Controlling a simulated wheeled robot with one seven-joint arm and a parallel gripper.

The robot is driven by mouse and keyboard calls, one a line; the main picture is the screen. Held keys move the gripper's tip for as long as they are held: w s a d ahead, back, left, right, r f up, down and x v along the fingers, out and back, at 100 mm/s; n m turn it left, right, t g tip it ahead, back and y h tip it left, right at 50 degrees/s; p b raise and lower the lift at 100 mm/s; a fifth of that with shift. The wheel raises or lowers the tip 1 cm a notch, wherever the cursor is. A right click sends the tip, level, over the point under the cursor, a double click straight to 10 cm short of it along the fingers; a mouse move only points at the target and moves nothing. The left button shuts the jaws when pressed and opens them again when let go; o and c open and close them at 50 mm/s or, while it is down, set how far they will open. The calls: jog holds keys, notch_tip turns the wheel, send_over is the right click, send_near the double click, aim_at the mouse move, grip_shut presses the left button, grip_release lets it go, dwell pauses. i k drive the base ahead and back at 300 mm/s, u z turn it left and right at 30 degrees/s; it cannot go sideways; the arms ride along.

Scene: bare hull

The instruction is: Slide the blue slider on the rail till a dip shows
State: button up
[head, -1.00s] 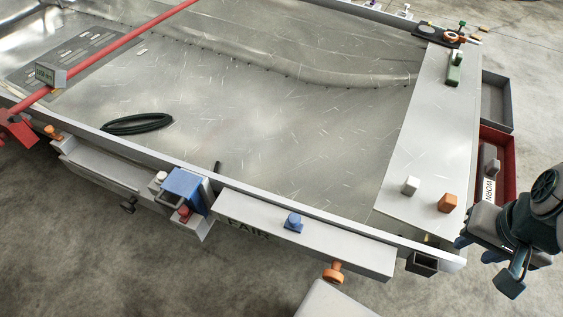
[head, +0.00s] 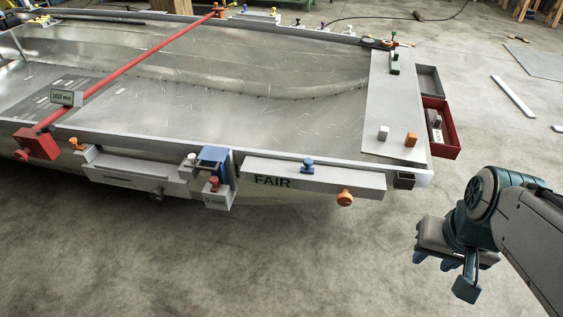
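The blue slider (head: 213,157) sits on the near edge rail (head: 283,158) of the metal hull, left of the FAIR box. A small display reading 0 mm (head: 215,201) hangs just below it, with a red knob (head: 214,184) above the display. A smaller blue knob (head: 307,165) stands on the light FAIR box (head: 345,181). My gripper (head: 445,265) is at the lower right, over the floor, well apart from the slider and hull. It holds nothing that I can see; its finger opening is unclear.
A red bar (head: 138,66) crosses the hull and carries a 1650 mm display (head: 66,98). An orange knob (head: 345,198) juts from the FAIR box. A red bin (head: 442,128) is fixed at the right end. The floor (head: 300,260) in front is clear.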

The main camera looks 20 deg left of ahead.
aim_at(307, 162)
jog(key=u, duration=0.05)
jog(key=k, duration=0.15)
jog(key=u, duration=1.05)
jog(key=i, duration=1)
jog(key=k, duration=1.2)
jog(key=z, duration=0.9)
jog(key=i, duration=1.35)
jog(key=u, duration=0.6)
